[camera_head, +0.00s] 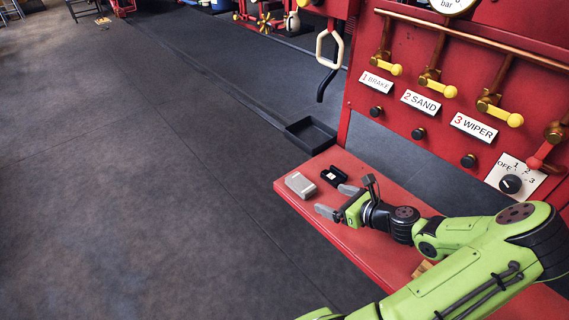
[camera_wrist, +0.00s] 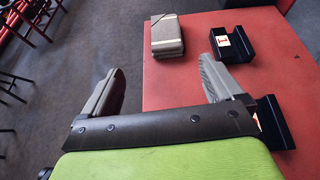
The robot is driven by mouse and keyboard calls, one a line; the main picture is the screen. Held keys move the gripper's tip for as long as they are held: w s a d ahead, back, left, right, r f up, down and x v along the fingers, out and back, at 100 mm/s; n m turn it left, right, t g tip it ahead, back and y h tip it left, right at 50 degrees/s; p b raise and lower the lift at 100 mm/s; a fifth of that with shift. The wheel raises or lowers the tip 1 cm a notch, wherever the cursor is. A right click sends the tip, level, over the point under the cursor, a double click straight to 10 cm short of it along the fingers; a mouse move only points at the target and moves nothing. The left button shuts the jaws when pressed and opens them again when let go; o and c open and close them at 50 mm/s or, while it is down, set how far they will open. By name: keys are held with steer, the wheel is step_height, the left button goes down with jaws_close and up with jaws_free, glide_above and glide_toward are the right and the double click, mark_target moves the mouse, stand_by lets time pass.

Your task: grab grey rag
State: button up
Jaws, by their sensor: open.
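The grey rag (camera_head: 300,184) appears as a small folded grey block near the far left end of the red bench. It also shows in the wrist view (camera_wrist: 167,36), lying flat at the bench's left edge, ahead of the fingers. My gripper (camera_head: 337,201) is open and empty, low over the bench, to the right of the rag and apart from it. In the wrist view my two grey fingers (camera_wrist: 163,78) are spread wide, the left one over the floor beyond the bench edge and the right one over the bench.
A small black holder with a white and red label (camera_wrist: 232,44) stands just right of the rag. A second black holder (camera_wrist: 272,124) is beside my right finger. The red bench (camera_wrist: 180,80) has bare room before the rag. A red panel with levers (camera_head: 420,135) rises behind.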

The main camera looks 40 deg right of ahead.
mark_target(302, 183)
steer(key=shift+m+h, duration=0.3)
steer(key=b+x, duration=0.1)
steer(key=x, duration=0.6)
steer(key=b+x, duration=0.1)
steer(key=x, duration=0.3)
steer(key=shift+w+d+r+b, duration=0.1)
steer(key=shift+d+r+b, duration=0.15)
steer(key=shift+r+b, duration=0.05)
steer(key=b+x, duration=0.1)
steer(key=x, duration=0.3)
steer(key=shift+w+d+f, duration=0.1)
steer(key=shift+w+f, duration=0.15)
steer(key=shift+w, duration=0.05)
steer(key=shift+s+r, duration=0.1)
steer(key=c, duration=1.1)
steer(key=shift+o, duration=0.2)
steer(key=shift+r, duration=0.15)
